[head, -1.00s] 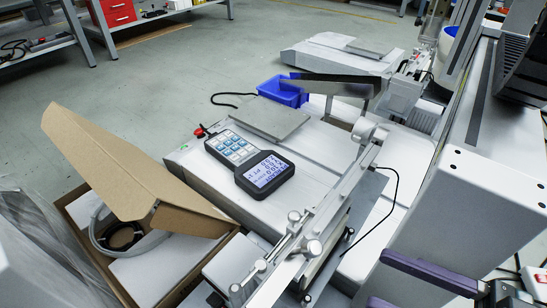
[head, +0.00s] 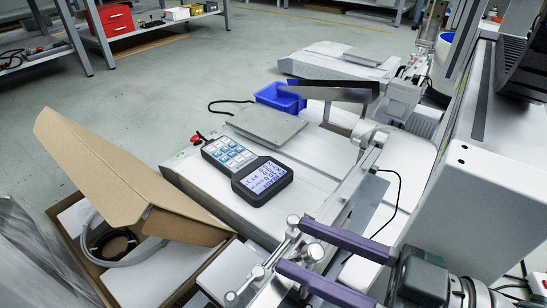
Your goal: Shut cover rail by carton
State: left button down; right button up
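The open carton (head: 88,250) stands at the left with its cardboard flap (head: 110,175) raised. A coiled grey cable (head: 122,238) lies inside it. A silver rail (head: 347,192), which looks like the cover rail, slants from the upper middle to the bottom near the carton. Small round clamps and knobs (head: 258,272) sit on its near end. My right gripper (head: 292,246) comes in from the lower right with two purple fingers spread apart. Its fingertips lie over the rail's near-end fittings, one on each side of a silver knob; contact cannot be told. My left gripper is not in view.
A handheld controller (head: 247,170) and a grey plate (head: 266,124) lie on the white machine bed (head: 205,188). A blue bin (head: 280,97) stands behind. A white gantry housing (head: 490,190) fills the right.

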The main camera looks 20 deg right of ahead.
grip_shut()
dwell(0.4)
jog(key=shift+r+p, duration=0.1)
jog(key=shift+p, duration=0.2)
jog(key=g+h+p, duration=0.1)
jog(key=p, duration=0.2)
jog(key=w+g+h+p, duration=0.1)
jog(key=p, duration=0.2)
jog(key=a+g+h+p, duration=0.1)
jog(key=p, duration=0.2)
jog(key=shift+w+r+m+p, duration=0.15)
jog(key=shift+r+m+p, duration=0.15)
jog(key=shift+r+p, duration=0.1)
jog(key=shift+w+a+f+g+h+p, duration=0.25)
jog(key=shift+g+h+p, duration=0.3)
jog(key=shift+p, duration=0.35)
jog(key=shift+f+g, duration=0.25)
jog(key=shift+d, duration=0.1)
